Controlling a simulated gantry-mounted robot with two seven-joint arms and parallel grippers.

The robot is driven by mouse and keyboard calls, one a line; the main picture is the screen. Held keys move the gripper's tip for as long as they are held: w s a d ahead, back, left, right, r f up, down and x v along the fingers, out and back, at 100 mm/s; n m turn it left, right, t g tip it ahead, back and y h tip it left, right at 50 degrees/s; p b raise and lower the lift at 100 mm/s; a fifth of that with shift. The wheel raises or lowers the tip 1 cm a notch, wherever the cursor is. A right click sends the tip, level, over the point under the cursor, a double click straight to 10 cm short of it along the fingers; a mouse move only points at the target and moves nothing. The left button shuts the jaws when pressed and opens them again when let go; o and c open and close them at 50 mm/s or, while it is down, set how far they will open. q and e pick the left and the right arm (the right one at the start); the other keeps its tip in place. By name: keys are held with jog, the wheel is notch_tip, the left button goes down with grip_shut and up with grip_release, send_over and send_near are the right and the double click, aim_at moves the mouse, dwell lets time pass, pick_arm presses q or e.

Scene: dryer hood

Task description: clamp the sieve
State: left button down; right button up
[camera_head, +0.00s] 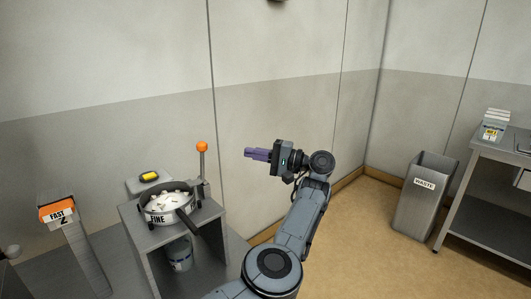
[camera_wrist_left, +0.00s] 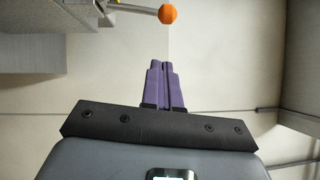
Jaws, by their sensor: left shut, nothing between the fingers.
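The sieve (camera_head: 157,218) is a round metal pan labelled "FINE", with white pieces inside and a dark handle toward the front right. It sits on top of a grey stand. A clamp lever with an orange ball knob (camera_head: 202,147) stands upright at the right of the sieve. The knob also shows at the top of the left wrist view (camera_wrist_left: 168,14). My left gripper (camera_head: 250,154) has purple fingers, is shut and empty, and points left toward the lever, apart from it. Its fingers show close together in the left wrist view (camera_wrist_left: 160,68). My right gripper is not in view.
A yellow button (camera_head: 149,176) sits on a box behind the sieve. A bucket (camera_head: 180,256) stands inside the stand (camera_head: 142,240). An orange "FAST 2" sign (camera_head: 58,214) is at the left. A waste bin (camera_head: 424,210) and a metal table (camera_head: 488,152) stand at the right.

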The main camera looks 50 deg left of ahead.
pick_arm(q)
jog(key=v, duration=0.3)
jog(key=shift+w, duration=0.1)
dwell(0.5)
